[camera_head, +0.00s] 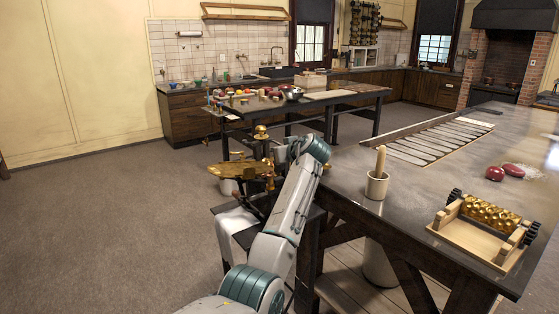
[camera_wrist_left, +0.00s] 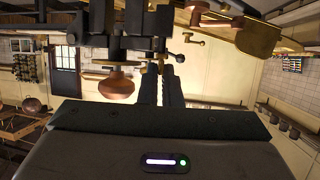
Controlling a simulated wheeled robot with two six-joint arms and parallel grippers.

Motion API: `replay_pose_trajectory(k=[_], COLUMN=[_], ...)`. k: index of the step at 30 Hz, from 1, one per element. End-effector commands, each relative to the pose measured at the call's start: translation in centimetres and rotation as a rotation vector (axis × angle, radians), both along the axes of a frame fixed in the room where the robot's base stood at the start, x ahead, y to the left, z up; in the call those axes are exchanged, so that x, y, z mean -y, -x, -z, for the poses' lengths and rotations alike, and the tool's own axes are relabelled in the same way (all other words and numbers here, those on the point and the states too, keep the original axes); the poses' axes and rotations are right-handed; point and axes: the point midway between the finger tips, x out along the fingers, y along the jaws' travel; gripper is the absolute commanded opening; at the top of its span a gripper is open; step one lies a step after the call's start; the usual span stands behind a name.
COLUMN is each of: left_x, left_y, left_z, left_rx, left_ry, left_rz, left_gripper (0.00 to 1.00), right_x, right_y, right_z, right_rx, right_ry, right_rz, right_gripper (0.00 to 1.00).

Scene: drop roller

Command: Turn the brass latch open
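A brass and dark metal machine (camera_head: 241,170) stands on a small dark stand left of the big worktable in the head view. My left arm reaches up to it, and its gripper is mostly hidden there behind my own wrist. In the left wrist view my left gripper (camera_wrist_left: 161,72) has its two dark fingers close together, with a narrow gap. A small brass piece, perhaps the latch (camera_wrist_left: 161,60), shows at the fingertips; whether it is gripped is unclear. Another small brass lever (camera_wrist_left: 190,38) is just beside it, apart from the fingers. My right gripper is not in view.
A grey worktable (camera_head: 420,185) fills the right, with a wooden tray of brass rollers (camera_head: 487,219) and a pestle in a pot (camera_head: 377,183). A white cloth (camera_head: 234,222) hangs on the stand. The floor at left is clear.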

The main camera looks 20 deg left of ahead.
Motion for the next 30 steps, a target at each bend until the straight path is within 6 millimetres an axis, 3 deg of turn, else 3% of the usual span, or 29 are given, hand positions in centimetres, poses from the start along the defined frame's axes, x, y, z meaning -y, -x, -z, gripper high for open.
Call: replay_pose_trajectory(k=[8, 17, 29, 30], left_x=[0.3, 0.3, 0.3, 0.3], left_y=[-0.3, -0.3, -0.3, -0.3], left_z=[0.1, 0.0, 0.0, 0.0], left_rx=[-0.001, -0.001, -0.001, -0.001], left_ry=[-0.001, 0.001, 0.002, 0.002], left_rz=[-0.129, -0.184, -0.187, -0.187], left_gripper=[0.0, 0.0, 0.0, 0.12], right_x=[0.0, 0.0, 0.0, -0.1], right_y=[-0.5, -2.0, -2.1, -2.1], right_z=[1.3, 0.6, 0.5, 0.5], right_rx=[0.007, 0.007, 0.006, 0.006], right_ry=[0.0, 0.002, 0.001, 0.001], right_rz=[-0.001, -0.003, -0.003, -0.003], right_gripper=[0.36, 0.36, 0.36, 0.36])
